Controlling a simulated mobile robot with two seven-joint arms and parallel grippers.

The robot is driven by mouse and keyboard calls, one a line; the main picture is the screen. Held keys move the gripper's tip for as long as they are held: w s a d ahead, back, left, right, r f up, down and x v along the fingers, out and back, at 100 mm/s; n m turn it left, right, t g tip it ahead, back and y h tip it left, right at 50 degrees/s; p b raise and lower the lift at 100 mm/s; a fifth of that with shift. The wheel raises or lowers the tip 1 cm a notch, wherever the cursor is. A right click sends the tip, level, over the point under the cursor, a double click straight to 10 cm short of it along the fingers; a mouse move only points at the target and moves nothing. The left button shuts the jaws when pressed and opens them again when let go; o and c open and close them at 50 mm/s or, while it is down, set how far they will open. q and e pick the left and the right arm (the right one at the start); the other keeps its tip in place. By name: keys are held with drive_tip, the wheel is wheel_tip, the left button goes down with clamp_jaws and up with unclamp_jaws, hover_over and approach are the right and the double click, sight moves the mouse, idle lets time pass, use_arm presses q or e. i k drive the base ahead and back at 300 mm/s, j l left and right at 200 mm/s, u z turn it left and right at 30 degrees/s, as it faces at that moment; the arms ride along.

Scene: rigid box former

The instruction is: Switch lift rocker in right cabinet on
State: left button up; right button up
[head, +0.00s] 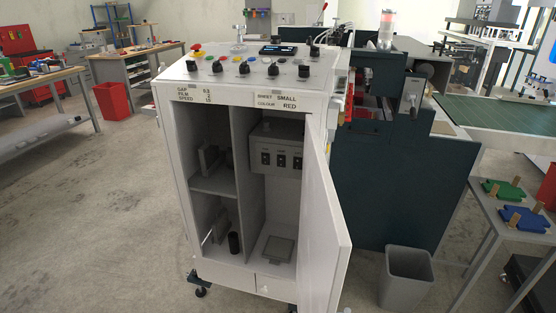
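The white machine cabinet (179,185) stands in the middle of the head view. Its right compartment is open, with the white door (328,225) swung out to the right. Inside that compartment, high up, is a grey switch box (276,146) with several dark rocker switches (281,161) in a row on its front. Their labels and positions are too small to read, so I cannot tell which one is the lift rocker or whether it is on. Neither of my grippers is in view.
The cabinet top carries a panel with knobs, buttons and a red emergency stop (197,48). The open door's edge juts toward me. A grey bin (406,277) stands to the right, near a side table with green and blue parts (524,217). The floor at left is clear.

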sight(297, 162)
drive_tip(key=k+j+z, duration=0.1)
drive_tip(key=j, duration=0.45)
drive_tip(key=k+j, duration=0.1)
drive_tip(key=j, duration=0.45)
drive_tip(key=i+j+z, duration=0.1)
drive_tip(key=j, duration=0.15)
drive_tip(key=i+j+z, duration=0.1)
drive_tip(key=j, duration=0.2)
drive_tip(key=i+j+z, duration=0.1)
drive_tip(key=i+j, duration=0.2)
drive_tip(key=i+j+z, duration=0.15)
drive_tip(key=j, duration=0.25)
drive_tip(key=i+j, duration=0.2)
drive_tip(key=j, duration=0.15)
drive_tip(key=i+j+z, duration=0.2)
drive_tip(key=i+j, duration=0.35)
drive_tip(key=j, duration=0.1)
